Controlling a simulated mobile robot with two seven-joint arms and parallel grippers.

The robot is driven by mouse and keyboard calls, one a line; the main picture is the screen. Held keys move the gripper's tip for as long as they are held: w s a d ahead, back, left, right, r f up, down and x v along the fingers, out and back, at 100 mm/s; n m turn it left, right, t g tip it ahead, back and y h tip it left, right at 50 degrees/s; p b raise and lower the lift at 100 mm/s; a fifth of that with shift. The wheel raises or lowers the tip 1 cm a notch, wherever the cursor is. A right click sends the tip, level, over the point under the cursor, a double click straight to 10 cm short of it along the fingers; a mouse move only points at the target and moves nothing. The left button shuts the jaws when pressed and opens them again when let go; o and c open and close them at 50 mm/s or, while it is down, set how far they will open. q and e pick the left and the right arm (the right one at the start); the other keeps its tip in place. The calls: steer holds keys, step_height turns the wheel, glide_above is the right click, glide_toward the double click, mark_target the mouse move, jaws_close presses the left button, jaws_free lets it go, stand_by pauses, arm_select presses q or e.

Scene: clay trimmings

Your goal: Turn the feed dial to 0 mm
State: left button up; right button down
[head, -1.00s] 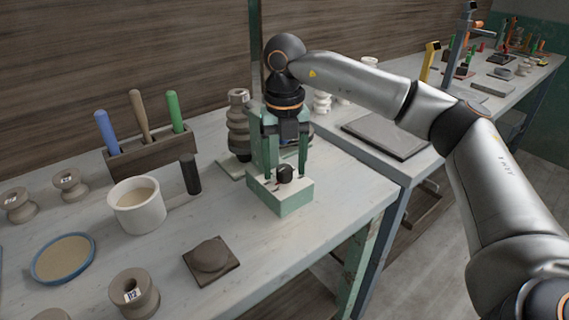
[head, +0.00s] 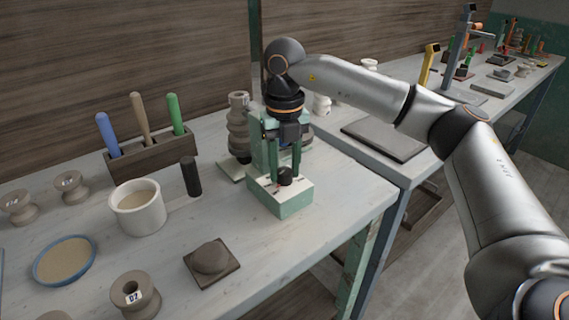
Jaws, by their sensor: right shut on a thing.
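The feed dial is a small dark knob (head: 285,175) on the pale top of a green box (head: 297,203), the front part of a green machine near the table's right edge. My right gripper (head: 284,170) comes down from above with its fingers at the knob. It is shut on the knob. The scale marks around the knob are too small to read, so the setting cannot be told. My left gripper is not in view.
A white cup (head: 138,207), a dark cylinder (head: 190,176), a clay lump on a square board (head: 210,260), a blue-rimmed dish (head: 64,261) and clay spools (head: 135,294) stand left of the machine. A wooden tool rack (head: 152,156) is behind. The table's front right is clear.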

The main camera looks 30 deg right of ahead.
mark_target(284, 171)
steer(key=shift+n+p, duration=0.35)
steer(key=shift+n, duration=0.65)
steer(key=shift+c, duration=2.2)
jaws_free()
step_height(284, 171, up, 12)
steer(key=p, duration=0.2)
steer(key=shift+r+p, duration=0.25)
steer(key=shift+p, duration=0.1)
